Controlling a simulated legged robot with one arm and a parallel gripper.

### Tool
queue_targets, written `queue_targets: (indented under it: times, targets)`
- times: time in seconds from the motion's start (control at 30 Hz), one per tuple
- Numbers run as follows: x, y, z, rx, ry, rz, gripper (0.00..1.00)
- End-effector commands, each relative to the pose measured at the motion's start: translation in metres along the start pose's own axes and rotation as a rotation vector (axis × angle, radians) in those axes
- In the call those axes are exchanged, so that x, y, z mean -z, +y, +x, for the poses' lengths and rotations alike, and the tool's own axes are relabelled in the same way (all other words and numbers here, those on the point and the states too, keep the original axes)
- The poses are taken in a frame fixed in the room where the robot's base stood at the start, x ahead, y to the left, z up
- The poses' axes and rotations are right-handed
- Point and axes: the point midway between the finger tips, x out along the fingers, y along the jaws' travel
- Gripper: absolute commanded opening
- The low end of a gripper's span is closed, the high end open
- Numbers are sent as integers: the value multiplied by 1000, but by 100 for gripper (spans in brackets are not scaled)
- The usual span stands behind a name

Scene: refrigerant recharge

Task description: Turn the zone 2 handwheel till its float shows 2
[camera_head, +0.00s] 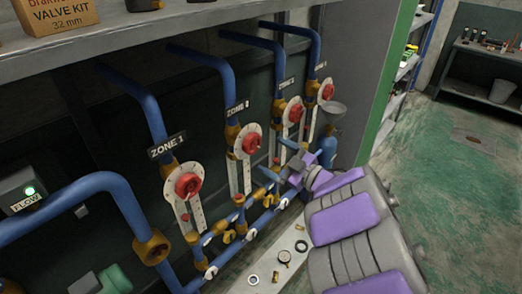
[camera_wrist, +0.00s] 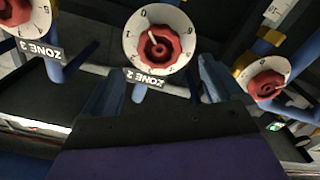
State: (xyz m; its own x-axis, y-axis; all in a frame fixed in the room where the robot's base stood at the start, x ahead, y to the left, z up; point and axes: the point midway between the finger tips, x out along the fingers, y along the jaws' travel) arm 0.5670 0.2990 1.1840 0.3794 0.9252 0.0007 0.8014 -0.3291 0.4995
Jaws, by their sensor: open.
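The zone 2 handwheel is a red knob on a round white numbered dial. In the wrist view the handwheel (camera_wrist: 160,44) is at the top centre, with its "ZONE 2" label (camera_wrist: 148,79) at the dial's lower edge. My gripper (camera_head: 304,163) is open and empty, below and apart from this wheel. In the wrist view its fingers (camera_wrist: 158,92) are spread below the dial.
Similar handwheels stand either side: one by the "ZONE 3" label (camera_wrist: 38,48), another at right (camera_wrist: 266,82). The zone 1 wheel (camera_head: 188,185) is nearest at left. Blue pipes (camera_head: 150,105) run between them. A grey shelf (camera_head: 110,38) overhangs the wheels. Green floor at right is mostly clear.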

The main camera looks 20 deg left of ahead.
Motion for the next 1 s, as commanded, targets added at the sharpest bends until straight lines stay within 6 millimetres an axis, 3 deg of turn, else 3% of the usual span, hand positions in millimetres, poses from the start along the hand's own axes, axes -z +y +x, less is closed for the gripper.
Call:
queue_targets:
  times: [0.63,1.0]
  targets:
    - [-1,0,71,0,0,-2,94]
    - [0,1,67,-1,-2,0,58]
